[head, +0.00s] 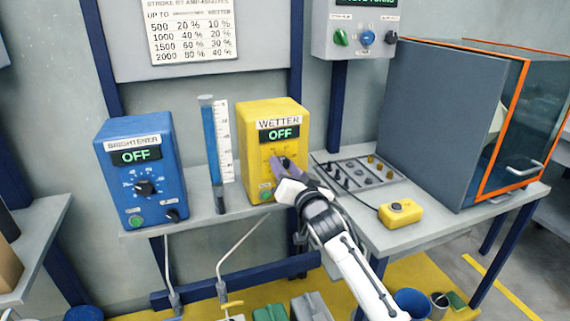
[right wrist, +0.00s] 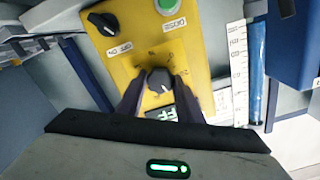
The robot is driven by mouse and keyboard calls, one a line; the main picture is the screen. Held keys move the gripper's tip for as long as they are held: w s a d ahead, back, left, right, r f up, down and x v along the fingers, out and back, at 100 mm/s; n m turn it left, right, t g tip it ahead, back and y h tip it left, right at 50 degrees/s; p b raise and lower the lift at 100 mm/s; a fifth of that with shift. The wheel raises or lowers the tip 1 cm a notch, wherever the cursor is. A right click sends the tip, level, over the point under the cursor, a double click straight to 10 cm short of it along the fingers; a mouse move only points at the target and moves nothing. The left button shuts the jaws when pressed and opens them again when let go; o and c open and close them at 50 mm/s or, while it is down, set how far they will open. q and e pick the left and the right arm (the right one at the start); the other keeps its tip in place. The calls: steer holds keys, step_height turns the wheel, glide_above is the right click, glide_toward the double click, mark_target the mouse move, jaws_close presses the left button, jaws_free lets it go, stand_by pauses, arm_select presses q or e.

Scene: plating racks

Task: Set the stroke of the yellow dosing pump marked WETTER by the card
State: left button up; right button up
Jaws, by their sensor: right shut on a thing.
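The yellow dosing pump marked WETTER (head: 291,112) stands on the shelf, its display reading OFF. My right gripper (head: 284,167) is at its front, shut on the black stroke knob (right wrist: 159,80), which sits between both fingers in the right wrist view. The knob's exact setting is hard to read. The pump's green DOSE button (right wrist: 170,5) and black OFF/ON switch (right wrist: 102,22) show in the wrist view. The card (head: 190,30) on the wall lists strokes by amp-minutes; its WETTER column reads 10%, 20%, 30%, 40% for 500, 1000, 1500, 2000. My left gripper is not in view.
A blue BRIGHTENER pump (head: 142,180), also OFF, stands left of a graduated tube (head: 213,150). A grey box with a display (head: 366,4), cut off at the top, hangs above. A switch panel (head: 352,187), yellow button box (head: 400,212) and orange-framed cabinet (head: 425,110) are right.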

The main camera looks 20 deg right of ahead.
arm_select(q)
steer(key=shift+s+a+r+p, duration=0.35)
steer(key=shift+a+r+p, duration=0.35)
steer(key=shift+p, duration=0.8)
arm_select(e)
steer(key=shift+n, duration=6.2)
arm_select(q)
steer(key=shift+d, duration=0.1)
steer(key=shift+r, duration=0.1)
arm_select(e)
steer(key=o, duration=1.1)
steer(key=shift+c, duration=0.2)
